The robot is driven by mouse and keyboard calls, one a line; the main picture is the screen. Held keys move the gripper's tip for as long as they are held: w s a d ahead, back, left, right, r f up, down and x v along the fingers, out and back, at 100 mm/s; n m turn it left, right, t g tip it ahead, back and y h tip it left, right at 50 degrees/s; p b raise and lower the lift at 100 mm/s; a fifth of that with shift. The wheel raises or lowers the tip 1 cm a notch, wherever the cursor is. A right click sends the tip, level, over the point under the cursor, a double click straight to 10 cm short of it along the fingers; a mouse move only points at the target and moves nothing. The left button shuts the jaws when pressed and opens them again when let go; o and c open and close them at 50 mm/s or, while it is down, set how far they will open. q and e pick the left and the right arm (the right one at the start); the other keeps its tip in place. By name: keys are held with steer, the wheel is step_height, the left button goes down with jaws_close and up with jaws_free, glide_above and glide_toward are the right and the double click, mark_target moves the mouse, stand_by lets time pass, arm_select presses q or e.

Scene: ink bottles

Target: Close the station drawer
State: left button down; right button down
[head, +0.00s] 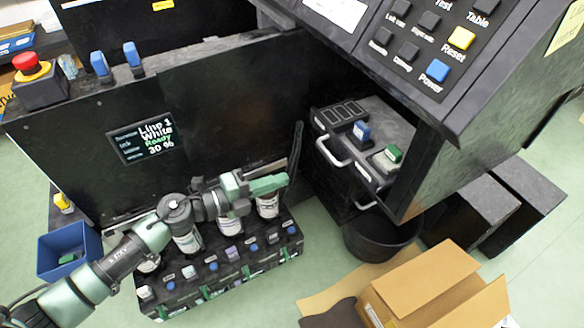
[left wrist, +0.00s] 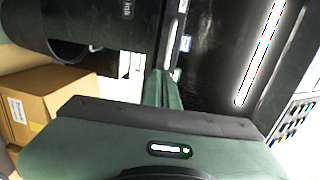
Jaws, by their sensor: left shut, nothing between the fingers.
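A dark grey drawer unit (head: 382,118) with pale handles stands under the control panel at the right of the head view.
A black rack (head: 225,290) with several bottles lies below my left arm, along a black panel (head: 225,100). A black bin (head: 383,240) and an open cardboard box (head: 425,285) stand at the right. A blue bin (head: 68,247) is at the left.

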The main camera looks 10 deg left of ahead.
arm_select(q)
glide_toward(344, 153)
steer(key=w+d+f, duration=0.1)
steer(key=f, duration=0.1)
steer(key=shift+w+d+r, duration=0.25)
steer(key=shift+w+d, duration=0.05)
steer(key=shift+d, duration=0.2)
arm_select(e)
steer(key=shift+f, duration=0.2)
